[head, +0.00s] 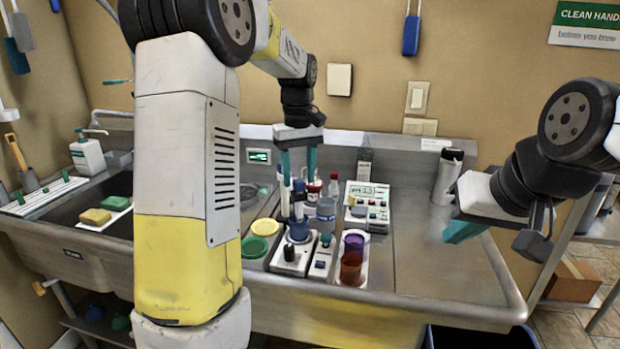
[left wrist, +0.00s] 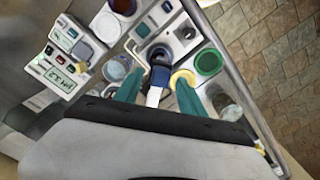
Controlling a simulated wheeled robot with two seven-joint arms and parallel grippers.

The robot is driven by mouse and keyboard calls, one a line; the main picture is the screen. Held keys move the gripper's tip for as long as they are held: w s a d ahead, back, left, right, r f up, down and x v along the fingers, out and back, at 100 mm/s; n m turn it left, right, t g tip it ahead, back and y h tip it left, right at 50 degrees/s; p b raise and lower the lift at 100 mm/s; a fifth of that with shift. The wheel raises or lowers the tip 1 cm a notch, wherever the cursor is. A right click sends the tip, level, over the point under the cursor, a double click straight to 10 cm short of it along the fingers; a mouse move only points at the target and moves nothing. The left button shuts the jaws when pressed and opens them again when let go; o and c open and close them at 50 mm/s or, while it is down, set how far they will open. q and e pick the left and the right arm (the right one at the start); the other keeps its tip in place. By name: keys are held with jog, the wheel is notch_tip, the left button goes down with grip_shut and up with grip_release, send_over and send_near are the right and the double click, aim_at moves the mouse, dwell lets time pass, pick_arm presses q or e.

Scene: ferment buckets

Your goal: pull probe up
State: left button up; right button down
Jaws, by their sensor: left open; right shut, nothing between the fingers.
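A probe (head: 298,190) with a dark blue top stands upright over a small blue cup (head: 298,230) in the head view. In the left wrist view the probe's blue and white top (left wrist: 157,82) shows between my fingers. My left gripper (head: 298,166) is open, pointing down, with one teal finger on each side above the probe's top; I cannot tell whether either finger touches it. The left wrist view shows the same open fingers (left wrist: 160,95). The probe's lower end is hidden. My right gripper (head: 462,232) is shut and empty, off to the right above the counter.
A meter box (head: 367,194) with a display stands behind right. Purple (head: 354,242) and brown (head: 351,268) cups stand in front. Yellow (head: 264,227) and green (head: 255,246) round lids lie left. A bottle (head: 447,176) stands at the back right. The right counter is clear.

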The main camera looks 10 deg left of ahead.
pick_arm(q)
jog(key=shift+f, duration=0.55)
jog(key=shift+c, duration=0.5)
grip_shut()
dwell(0.5)
